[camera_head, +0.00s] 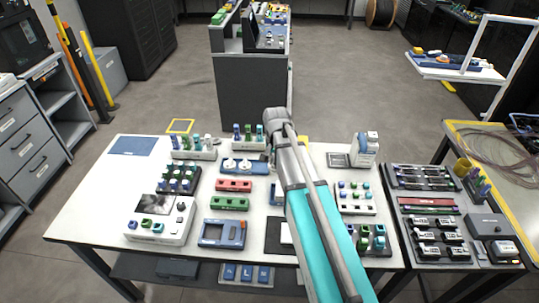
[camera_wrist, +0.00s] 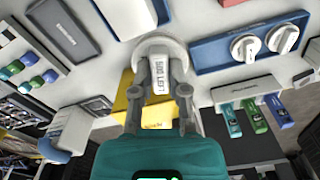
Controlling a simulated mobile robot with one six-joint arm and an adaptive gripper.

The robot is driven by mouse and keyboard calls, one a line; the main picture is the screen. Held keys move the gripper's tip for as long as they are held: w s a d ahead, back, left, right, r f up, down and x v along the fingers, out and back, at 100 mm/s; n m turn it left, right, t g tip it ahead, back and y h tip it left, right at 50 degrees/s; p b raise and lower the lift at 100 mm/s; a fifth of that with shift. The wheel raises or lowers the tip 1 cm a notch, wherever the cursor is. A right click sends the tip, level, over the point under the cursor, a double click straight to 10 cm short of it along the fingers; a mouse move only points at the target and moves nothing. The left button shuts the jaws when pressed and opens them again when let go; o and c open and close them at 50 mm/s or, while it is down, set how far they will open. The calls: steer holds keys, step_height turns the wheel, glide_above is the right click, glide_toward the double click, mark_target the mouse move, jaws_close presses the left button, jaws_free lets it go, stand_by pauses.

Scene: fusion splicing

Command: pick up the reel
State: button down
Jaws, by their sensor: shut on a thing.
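My gripper (camera_wrist: 160,85) shows in the wrist view, its two grey fingers shut on a white round reel (camera_wrist: 158,46). In the head view my arm covers the gripper and the held reel. A blue tray (camera_wrist: 213,55) lies to the right in the wrist view, with two white round knobbed pieces (camera_wrist: 244,48) (camera_wrist: 283,37) on it. The same tray appears in the head view (camera_head: 262,170), left of my arm.
The white table (camera_head: 85,215) is crowded with racks, red and green blocks (camera_head: 233,185) (camera_head: 229,204) and a blue-framed device (camera_head: 222,234). A yellow piece (camera_wrist: 122,92) lies behind the fingers in the wrist view. A dark side table (camera_head: 420,205) holds more trays at the right.

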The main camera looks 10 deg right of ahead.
steer(key=shift+s+d+r, duration=0.1)
steer(key=shift+s+r, duration=0.1)
steer(key=shift+s, duration=0.25)
steer(key=c, duration=1.1)
jaws_free()
steer(key=shift+c, duration=0.2)
jaws_close()
steer(key=shift+s, duration=0.15)
